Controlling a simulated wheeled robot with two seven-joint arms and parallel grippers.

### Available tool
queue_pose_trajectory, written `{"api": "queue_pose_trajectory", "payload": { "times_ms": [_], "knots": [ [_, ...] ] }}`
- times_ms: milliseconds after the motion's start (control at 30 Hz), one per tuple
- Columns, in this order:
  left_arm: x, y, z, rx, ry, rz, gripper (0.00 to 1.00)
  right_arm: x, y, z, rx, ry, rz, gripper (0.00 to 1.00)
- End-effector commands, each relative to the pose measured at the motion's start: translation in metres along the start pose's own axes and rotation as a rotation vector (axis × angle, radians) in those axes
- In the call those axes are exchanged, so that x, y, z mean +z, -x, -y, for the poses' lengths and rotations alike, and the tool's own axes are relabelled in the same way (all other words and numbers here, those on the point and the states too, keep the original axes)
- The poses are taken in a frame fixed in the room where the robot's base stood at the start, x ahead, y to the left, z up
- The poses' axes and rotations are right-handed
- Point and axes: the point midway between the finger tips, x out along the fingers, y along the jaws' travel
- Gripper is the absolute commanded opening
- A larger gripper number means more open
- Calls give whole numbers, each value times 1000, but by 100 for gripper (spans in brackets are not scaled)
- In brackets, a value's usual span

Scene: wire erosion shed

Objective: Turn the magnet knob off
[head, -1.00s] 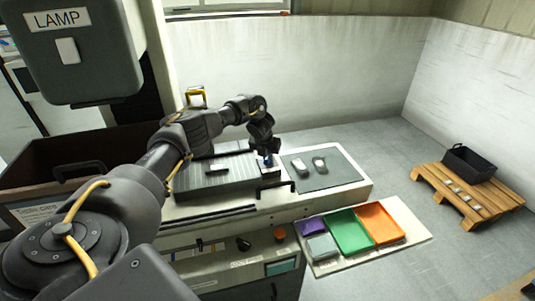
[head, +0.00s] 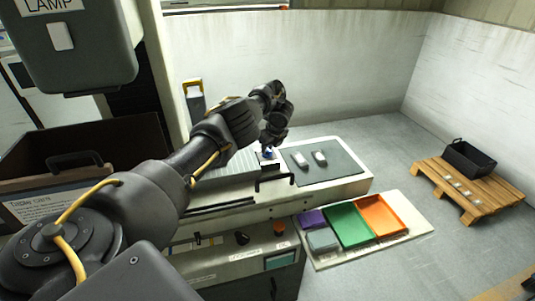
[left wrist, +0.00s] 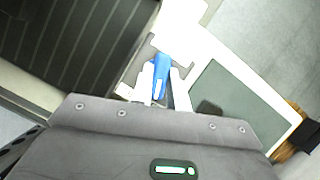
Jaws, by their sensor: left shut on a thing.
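The magnet knob (left wrist: 160,74) is blue with a pale stripe. In the left wrist view it stands between the fingers of my left gripper (left wrist: 160,88), which is shut on it. In the head view the blue knob (head: 268,154) shows as a small spot below my left gripper (head: 268,146), at the right end of the dark ribbed magnet plate (left wrist: 70,45). My arm covers much of that plate in the head view. My right gripper is not in view.
A dark green mat (head: 325,164) with two small grey parts lies to the right of the knob. Purple, green (head: 348,226) and orange (head: 382,215) trays sit on a lower board. A pallet (head: 470,187) with a black bin stands at the right. A lamp box (head: 75,45) hangs at the upper left.

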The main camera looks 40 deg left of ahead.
Motion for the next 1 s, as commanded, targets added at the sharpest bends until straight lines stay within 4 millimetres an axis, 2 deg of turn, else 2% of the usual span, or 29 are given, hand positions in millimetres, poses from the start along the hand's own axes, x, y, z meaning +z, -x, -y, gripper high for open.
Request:
{"api": "queue_pose_trajectory", "payload": {
  "times_ms": [33,100,300,600,1000],
  "knots": [
    [-4,-6,1,14,43,-4,0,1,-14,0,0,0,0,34],
    [-4,-5,1,39,98,-5,0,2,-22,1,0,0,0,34],
    [-2,-3,2,95,233,-5,0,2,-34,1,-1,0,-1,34],
    [0,-1,2,149,359,-1,0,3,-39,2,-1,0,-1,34],
    [2,0,2,167,405,2,0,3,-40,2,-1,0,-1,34]
  ]
}}
